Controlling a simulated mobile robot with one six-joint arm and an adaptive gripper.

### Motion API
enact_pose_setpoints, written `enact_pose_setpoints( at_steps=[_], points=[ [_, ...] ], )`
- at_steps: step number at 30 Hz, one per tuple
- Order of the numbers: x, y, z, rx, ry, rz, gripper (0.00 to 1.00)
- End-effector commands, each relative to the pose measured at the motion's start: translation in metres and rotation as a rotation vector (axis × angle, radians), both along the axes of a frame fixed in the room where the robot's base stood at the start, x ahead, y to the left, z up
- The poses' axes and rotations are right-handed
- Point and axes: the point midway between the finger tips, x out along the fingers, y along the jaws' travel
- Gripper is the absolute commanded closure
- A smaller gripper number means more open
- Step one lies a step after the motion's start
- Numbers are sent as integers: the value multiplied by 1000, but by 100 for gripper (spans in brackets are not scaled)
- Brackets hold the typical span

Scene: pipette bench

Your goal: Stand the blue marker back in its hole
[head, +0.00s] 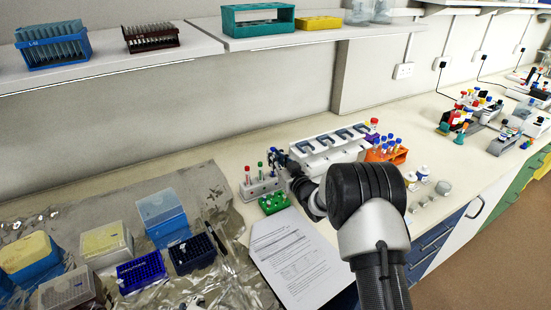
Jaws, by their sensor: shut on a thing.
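My gripper (280,163) is small in the head view, beyond my wrist, at the right end of a grey rack (262,188). It is shut on the blue marker (273,154), of which only a small dark blue part shows among the fingers. A red-capped one (247,175) and a green-capped one (260,170) stand upright in the rack. The marker's lower end and the hole beneath it are hard to make out, so I cannot tell whether it is in the rack.
A green rack (273,203) stands just in front of the grey rack. A white pipette stand (325,149) is behind my arm, with an orange tube rack (386,152) to its right. Printed paper (290,258) lies in front; boxes on foil fill the left.

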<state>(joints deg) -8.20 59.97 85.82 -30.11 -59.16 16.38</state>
Motion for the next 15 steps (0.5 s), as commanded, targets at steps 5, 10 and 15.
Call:
enact_pose_setpoints(
  at_steps=[5, 10, 15],
  points=[
    [0, 0, -4, 0, 0, 0, 100],
    [0, 0, -11, 0, 0, 0, 100],
    [0, 0, -18, 0, 0, 0, 100]
  ],
)
